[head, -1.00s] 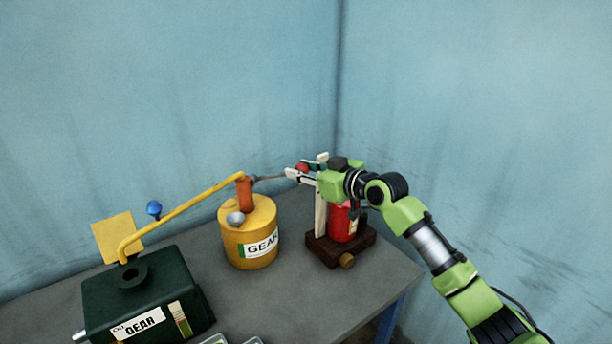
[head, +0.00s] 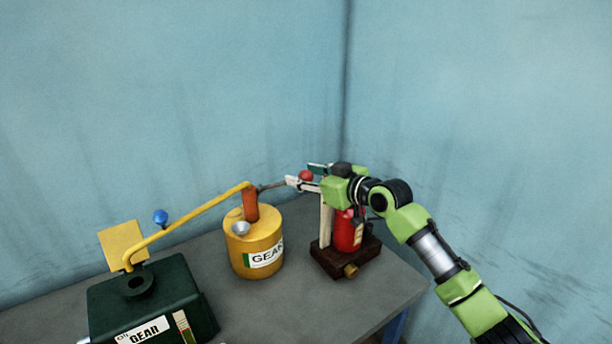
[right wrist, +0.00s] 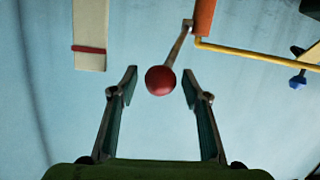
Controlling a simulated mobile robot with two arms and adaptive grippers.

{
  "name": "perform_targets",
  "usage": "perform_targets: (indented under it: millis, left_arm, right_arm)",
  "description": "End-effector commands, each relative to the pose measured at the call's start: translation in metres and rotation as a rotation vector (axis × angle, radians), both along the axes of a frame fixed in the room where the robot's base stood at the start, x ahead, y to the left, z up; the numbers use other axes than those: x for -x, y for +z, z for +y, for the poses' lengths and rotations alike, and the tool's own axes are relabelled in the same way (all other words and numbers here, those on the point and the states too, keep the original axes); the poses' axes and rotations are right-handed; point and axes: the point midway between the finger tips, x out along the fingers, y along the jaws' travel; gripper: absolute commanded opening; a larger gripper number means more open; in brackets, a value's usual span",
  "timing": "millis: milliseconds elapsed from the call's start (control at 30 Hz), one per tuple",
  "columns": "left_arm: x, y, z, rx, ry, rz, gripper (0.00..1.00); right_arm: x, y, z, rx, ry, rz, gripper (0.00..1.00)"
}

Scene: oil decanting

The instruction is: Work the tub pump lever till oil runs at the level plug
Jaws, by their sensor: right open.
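The yellow tub (head: 240,262) labelled GEAR stands on the table with an orange pump (head: 251,206) on top. Its thin grey lever (head: 272,187) points right and ends in a red ball knob (head: 306,175). In the right wrist view the knob (right wrist: 160,80) sits between the tips of my open right gripper (right wrist: 159,82), with a gap on each side. In the head view my right gripper (head: 305,181) is at the knob. A yellow pipe (head: 195,217) runs from the pump to the dark green box (head: 160,295). I cannot make out a level plug. My left gripper is not in view.
A red container (head: 347,235) stands on a dark wooden base (head: 330,262) below my right gripper, beside a pale upright post (head: 326,222). A blue knob (head: 160,217) and a yellow plate (head: 122,246) are near the green box. The grey table (head: 300,310) has bare room in front.

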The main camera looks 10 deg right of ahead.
Motion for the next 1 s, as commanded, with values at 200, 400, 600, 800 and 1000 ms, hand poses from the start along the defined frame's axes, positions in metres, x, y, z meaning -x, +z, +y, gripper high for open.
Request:
perform_targets:
  millis: [200, 400, 600, 800, 1000]
  left_arm:
    - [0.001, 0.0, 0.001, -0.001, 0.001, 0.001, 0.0]
    - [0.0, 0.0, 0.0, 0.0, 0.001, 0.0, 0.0]
    - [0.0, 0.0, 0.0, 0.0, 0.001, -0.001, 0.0]
    - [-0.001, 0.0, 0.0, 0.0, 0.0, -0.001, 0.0]
    - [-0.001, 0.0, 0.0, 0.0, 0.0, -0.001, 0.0]
  right_arm:
    - [0.011, 0.001, -0.007, 0.002, 0.0, 0.001, 0.43]
    - [0.045, 0.01, -0.024, 0.005, -0.001, 0.002, 0.43]
    - [0.081, 0.022, -0.041, 0.005, 0.001, 0.001, 0.43]
    - [0.1, 0.028, -0.051, 0.001, -0.001, -0.001, 0.43]
    - [0.104, 0.03, -0.052, -0.001, 0.001, -0.001, 0.43]
